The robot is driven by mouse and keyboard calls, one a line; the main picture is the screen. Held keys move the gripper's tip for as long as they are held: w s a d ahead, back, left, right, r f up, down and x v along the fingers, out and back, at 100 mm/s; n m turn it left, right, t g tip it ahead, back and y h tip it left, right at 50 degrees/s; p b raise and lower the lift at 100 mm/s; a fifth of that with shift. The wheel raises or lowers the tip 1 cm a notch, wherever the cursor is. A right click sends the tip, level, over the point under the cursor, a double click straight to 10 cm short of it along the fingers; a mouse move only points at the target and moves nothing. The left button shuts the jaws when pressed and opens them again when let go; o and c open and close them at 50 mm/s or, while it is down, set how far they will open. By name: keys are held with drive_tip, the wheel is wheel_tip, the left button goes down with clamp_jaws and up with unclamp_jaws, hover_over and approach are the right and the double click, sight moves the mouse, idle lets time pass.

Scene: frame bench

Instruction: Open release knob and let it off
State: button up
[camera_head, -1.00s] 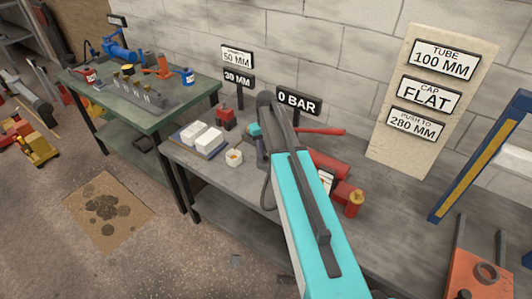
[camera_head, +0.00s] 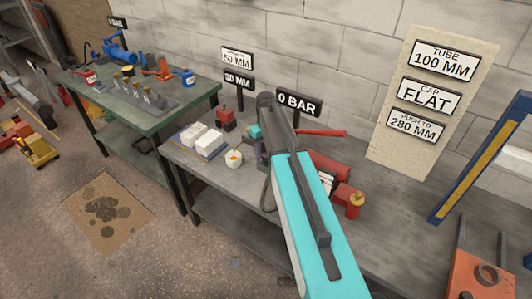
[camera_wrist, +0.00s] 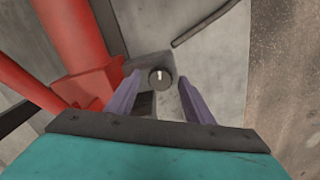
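The release knob (camera_wrist: 155,82) is a small dark round knob with a white mark on top, on a grey block (camera_wrist: 153,66) beside the red pump body (camera_wrist: 85,50) in the wrist view. My gripper (camera_wrist: 160,79) is open, with its two purple fingertips to the left and right of the knob. Gaps show between knob and fingers; I cannot tell how far above it they are. In the head view my turquoise arm hides the knob and fingers. The pump's red handle (camera_head: 322,132) sticks out behind my arm. A sign (camera_head: 298,103) reads 0 BAR.
White blocks (camera_head: 209,142) on a tray and a white cup (camera_head: 233,159) stand left of my arm on the grey bench (camera_head: 235,195). A green bench (camera_head: 185,97) is further left.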

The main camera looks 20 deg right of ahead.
sight(266, 155)
drive_tip(key=shift+r, duration=0.1)
wheel_tip(266, 155, up, 14)
drive_tip(key=b, duration=0.3)
drive_tip(key=shift+f, duration=0.2)
idle(0.6)
idle(0.5)
